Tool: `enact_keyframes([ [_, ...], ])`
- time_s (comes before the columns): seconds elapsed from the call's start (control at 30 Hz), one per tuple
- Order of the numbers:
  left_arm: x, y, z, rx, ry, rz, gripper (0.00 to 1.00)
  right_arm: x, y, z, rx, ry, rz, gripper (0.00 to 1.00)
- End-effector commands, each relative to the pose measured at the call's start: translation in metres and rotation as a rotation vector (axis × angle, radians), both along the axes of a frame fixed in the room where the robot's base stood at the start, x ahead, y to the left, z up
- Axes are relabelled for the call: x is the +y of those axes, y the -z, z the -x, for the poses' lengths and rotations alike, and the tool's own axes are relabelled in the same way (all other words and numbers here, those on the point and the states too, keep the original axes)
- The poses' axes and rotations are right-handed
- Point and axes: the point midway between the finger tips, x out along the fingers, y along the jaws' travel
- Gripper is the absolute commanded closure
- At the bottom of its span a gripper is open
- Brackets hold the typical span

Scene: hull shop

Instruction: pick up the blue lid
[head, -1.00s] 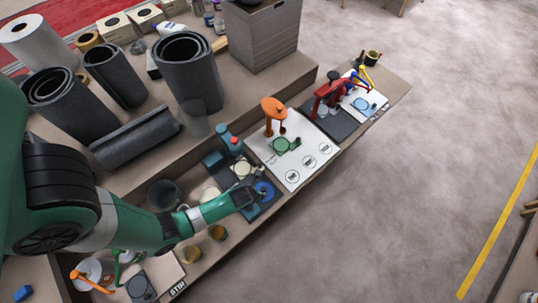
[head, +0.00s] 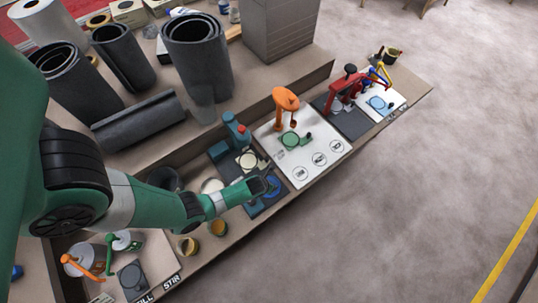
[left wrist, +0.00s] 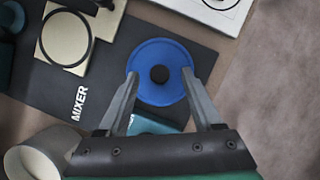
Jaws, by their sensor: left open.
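The blue lid (left wrist: 158,57) is a round disc with a black knob (left wrist: 159,74) at its middle. In the left wrist view it lies on a dark mat marked MIXER (left wrist: 55,85). In the head view the lid (head: 273,186) is partly hidden by my left gripper (head: 266,188). My left gripper (left wrist: 160,88) is open, with its two fingers on either side of the knob, over the lid. I cannot tell how far above the lid the fingertips are. My right gripper is not in view.
A blue mixer (head: 236,131) stands on the mat beside the lid. A white board (head: 330,148) with an orange device (head: 285,103) lies to the right. A pale cup (left wrist: 40,150) is near the left finger. Dark rolls (head: 197,60) stand behind.

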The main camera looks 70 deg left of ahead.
Motion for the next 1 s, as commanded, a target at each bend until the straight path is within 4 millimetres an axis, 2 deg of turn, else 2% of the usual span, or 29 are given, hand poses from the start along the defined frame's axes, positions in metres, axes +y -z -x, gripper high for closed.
enact_keyframes([
  [0.03,0.0024,0.0125,-0.0017,0.001,-0.001,0.000,0.33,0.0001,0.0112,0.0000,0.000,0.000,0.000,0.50],
  [0.07,0.0033,0.0140,-0.0027,0.000,-0.001,0.000,0.33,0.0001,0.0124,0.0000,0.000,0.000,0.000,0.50],
  [0.33,0.0040,0.0130,-0.0035,0.000,0.000,0.000,0.35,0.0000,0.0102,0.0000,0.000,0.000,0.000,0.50],
  [0.7,0.0038,0.0130,-0.0033,0.001,0.000,0.000,1.00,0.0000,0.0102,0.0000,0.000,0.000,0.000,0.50],
  [1.0,0.0039,0.0128,-0.0033,0.001,0.000,0.000,1.00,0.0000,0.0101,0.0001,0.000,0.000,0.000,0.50],
])
